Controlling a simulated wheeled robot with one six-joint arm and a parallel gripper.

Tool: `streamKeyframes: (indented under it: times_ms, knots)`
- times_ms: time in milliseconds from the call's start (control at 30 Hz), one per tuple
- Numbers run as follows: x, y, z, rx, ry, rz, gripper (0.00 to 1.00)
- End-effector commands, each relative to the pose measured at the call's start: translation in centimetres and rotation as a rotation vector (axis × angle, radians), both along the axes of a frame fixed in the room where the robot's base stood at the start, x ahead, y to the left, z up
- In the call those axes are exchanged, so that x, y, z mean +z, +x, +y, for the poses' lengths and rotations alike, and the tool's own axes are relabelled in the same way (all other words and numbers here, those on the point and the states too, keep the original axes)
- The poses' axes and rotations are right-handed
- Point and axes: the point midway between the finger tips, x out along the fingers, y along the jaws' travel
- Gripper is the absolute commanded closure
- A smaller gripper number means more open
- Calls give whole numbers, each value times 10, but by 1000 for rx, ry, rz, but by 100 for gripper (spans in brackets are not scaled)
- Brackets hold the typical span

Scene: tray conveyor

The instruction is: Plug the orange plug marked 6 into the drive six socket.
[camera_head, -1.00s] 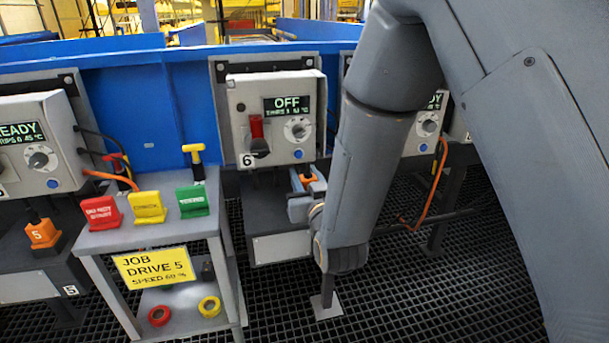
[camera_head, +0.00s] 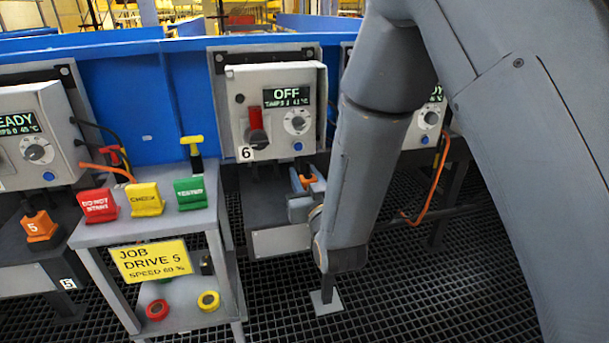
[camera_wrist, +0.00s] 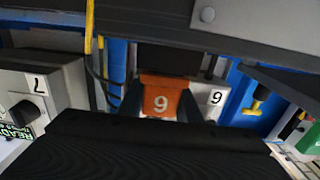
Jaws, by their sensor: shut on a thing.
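A dark block (camera_wrist: 170,60) is right beyond the plug in the wrist view. The socket's opening is hidden, and I cannot tell whether the plug touches it.
A grey cart (camera_head: 150,222) at left carries red, yellow and green tags and a yellow sign reading JOB DRIVE 5. The drive five plug (camera_head: 40,229) sits on a dark stand at far left. An orange cable (camera_head: 432,190) hangs from the box at right. Open grating floor lies in front.

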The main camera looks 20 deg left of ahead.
Motion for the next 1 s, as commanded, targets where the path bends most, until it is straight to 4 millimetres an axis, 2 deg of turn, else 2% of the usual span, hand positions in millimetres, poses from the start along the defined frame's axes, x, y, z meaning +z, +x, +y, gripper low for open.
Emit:
streamKeyframes:
  times_ms: [167, 200, 300, 333, 667, 1000]
  knots:
    - [-5, 0, 0, 0, -1, 2, 94]
    - [-5, 0, 0, 0, -1, 2, 66]
    - [-5, 0, 0, 0, -1, 2, 49]
    - [-5, 0, 0, 0, -1, 2, 47]
    - [-5, -3, -2, 0, -2, 3, 47]
    - [-4, -46, -28, 0, -3, 3, 47]
